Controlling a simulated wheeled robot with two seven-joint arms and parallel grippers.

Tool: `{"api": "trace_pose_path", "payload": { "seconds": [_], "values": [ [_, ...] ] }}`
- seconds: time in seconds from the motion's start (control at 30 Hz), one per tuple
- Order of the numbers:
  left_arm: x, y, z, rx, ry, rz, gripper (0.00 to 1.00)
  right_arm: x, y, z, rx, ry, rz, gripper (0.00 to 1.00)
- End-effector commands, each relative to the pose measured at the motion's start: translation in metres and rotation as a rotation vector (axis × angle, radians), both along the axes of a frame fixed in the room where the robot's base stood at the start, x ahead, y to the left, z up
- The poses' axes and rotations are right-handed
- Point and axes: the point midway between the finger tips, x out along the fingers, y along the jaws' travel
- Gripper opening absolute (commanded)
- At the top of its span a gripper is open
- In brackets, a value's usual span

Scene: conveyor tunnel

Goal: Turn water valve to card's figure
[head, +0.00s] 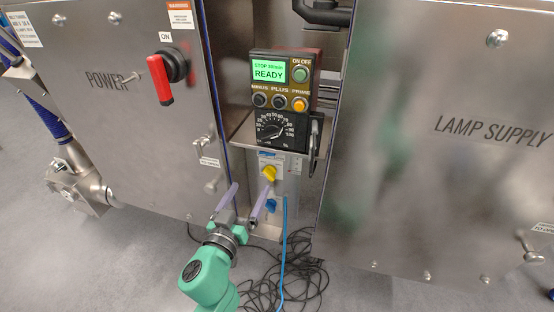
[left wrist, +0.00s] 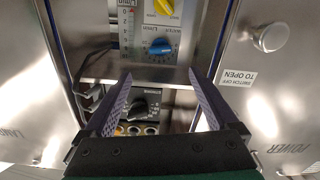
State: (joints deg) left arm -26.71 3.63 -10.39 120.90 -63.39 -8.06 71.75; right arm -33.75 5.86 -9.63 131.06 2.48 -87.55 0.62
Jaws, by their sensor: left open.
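The blue valve knob (head: 271,205) sits low on the narrow panel between the cabinets, partly behind my gripper. It shows more clearly in the left wrist view (left wrist: 160,47), beside lettering and an L/min mark too small to read surely. A yellow knob (head: 268,173) is above it on the same panel and also at the top of the left wrist view (left wrist: 163,6). My left gripper (head: 252,187) is open and empty, its purple fingers pointing at the panel. In the left wrist view the blue knob lies ahead, between the finger lines. I cannot make out a card's figure.
A control box (head: 283,88) with a green READY screen, buttons and a black dial stands above the knobs. Steel cabinets flank the gap; a red POWER switch (head: 167,80) juts from the left one. Black cables (head: 292,265) and a blue hose (head: 284,245) hang below.

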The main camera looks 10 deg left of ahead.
Motion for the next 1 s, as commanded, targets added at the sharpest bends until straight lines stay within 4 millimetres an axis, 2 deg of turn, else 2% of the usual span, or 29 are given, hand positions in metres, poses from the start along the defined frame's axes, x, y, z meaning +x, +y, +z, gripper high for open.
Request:
{"api": "trace_pose_path", "payload": {
  "seconds": [0.17, 0.4, 0.6, 0.73, 0.93, 0.97, 1.0],
  "values": [
    [0.030, -0.001, 0.006, 0.006, -0.003, -0.001, 0.93, 0.001, -0.001, -0.009, -0.006, 0.007, -0.004, 0.00],
    [0.094, -0.006, 0.004, 0.004, -0.001, 0.000, 0.93, 0.003, -0.002, -0.021, -0.009, 0.006, -0.007, 0.00],
    [0.133, -0.008, 0.001, 0.003, 0.001, 0.000, 0.93, 0.003, -0.001, -0.016, -0.007, 0.003, -0.006, 0.00],
    [0.142, -0.009, 0.001, 0.002, 0.003, 0.000, 0.93, 0.002, -0.001, -0.013, -0.006, 0.003, -0.005, 0.00],
    [0.143, -0.009, 0.001, 0.001, 0.003, 0.000, 0.93, 0.002, -0.001, -0.013, -0.006, 0.003, -0.005, 0.00],
    [0.143, -0.009, 0.001, 0.001, 0.003, 0.000, 0.85, 0.002, -0.001, -0.013, -0.006, 0.004, -0.005, 0.00],
    [0.143, -0.009, 0.001, 0.001, 0.003, 0.000, 0.70, 0.002, -0.001, -0.013, -0.006, 0.004, -0.005, 0.00]
  ]
}}
